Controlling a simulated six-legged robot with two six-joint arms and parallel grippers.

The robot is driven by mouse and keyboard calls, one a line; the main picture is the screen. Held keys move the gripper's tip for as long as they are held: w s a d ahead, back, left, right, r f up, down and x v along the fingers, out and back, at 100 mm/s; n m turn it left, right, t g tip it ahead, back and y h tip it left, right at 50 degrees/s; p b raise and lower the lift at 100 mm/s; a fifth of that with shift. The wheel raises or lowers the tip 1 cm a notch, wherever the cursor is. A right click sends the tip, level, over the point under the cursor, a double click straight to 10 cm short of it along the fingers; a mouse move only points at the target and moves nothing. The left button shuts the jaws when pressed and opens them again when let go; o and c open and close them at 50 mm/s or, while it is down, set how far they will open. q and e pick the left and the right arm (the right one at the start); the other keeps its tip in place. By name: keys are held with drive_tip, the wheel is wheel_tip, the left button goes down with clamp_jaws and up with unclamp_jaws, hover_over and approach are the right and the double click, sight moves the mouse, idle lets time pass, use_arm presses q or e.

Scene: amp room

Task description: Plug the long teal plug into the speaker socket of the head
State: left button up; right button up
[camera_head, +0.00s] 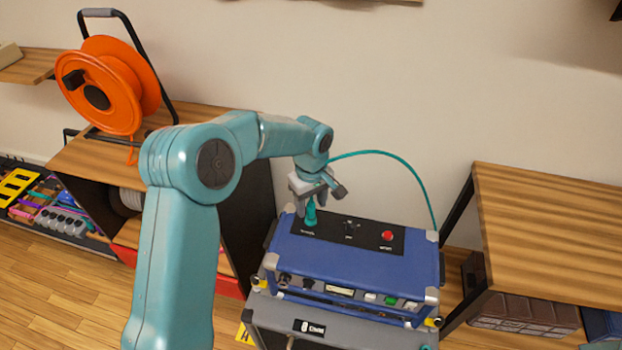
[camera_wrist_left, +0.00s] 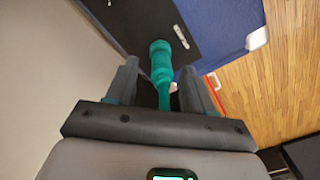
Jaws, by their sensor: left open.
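The blue head (camera_head: 350,258) sits on a grey cabinet and has a black panel on its top. The long teal plug (camera_head: 310,213) stands upright at the panel's left end, above a small white label too blurred to read. Its tip is hidden, so I cannot see how deep it sits. My left gripper (camera_head: 313,195) is directly above it, pointing down, jaws open. In the left wrist view, the teal plug (camera_wrist_left: 161,62) lies between the two open fingers (camera_wrist_left: 158,78), with its thinner tail towards the palm. A teal cable (camera_head: 385,154) arcs right and down behind the head.
The panel also has a middle fitting (camera_head: 349,229) and a red round part (camera_head: 387,236) at right. The grey cabinet (camera_head: 270,312) stands below. A wooden shelf (camera_head: 545,230) is close on the right. An orange cable reel (camera_head: 110,85) stands on a left shelf.

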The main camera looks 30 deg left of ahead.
use_arm(q)
wheel_tip(320, 180, up, 14)
drive_tip(key=shift+s, duration=0.1)
